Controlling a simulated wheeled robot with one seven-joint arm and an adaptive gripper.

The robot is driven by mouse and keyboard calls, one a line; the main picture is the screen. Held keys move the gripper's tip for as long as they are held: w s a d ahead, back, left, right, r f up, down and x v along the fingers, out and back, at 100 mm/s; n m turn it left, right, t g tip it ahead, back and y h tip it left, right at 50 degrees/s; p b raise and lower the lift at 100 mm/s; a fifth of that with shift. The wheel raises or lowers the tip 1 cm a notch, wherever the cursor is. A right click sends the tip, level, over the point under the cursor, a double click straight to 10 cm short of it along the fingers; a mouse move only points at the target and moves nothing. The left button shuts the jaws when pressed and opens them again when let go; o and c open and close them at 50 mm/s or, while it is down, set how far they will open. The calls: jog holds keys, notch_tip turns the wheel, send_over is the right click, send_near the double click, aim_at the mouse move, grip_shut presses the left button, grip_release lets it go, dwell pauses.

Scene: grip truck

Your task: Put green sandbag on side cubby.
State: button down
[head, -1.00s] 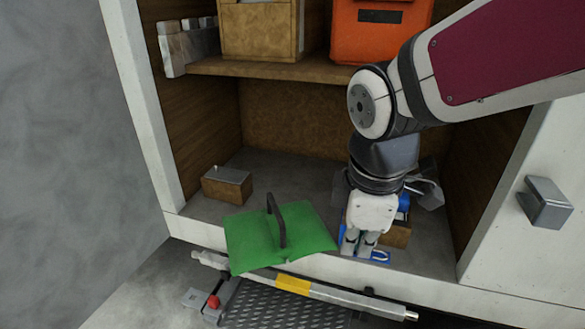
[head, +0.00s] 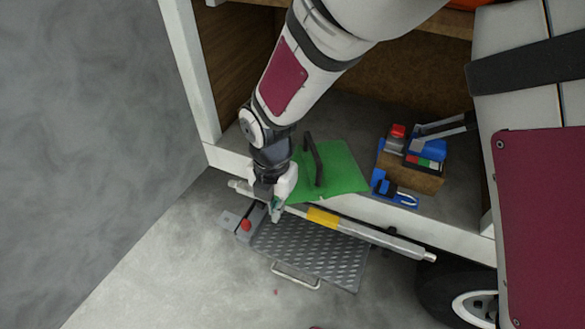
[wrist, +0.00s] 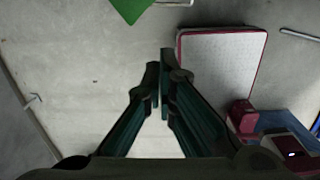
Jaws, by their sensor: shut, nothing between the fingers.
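The green sandbag (head: 342,172) with a black handle (head: 314,158) lies at the front of the low cubby (head: 355,118), its near left part over the white front sill. My gripper (head: 276,212) points down just left of and in front of the sandbag, above the step area outside the cubby. It is shut and empty. My arm covers the left part of the cubby and may hide the sandbag's left edge. In the wrist view the closed fingers (wrist: 159,78) show over pale floor, and a green corner shows at the top edge (wrist: 130,8).
A yellow-banded bar (head: 390,241) and a metal tread plate (head: 310,250) lie below the sill. A wheel (head: 480,305) is at lower right. Open floor lies at lower left.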

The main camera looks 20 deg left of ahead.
jog(key=w+f+p, duration=0.1)
jog(key=w+f, duration=0.3)
jog(key=f, duration=0.3)
jog(key=shift+d+f+p, duration=0.2)
jog(key=shift+f+p, duration=0.15)
jog(key=shift+p, duration=0.05)
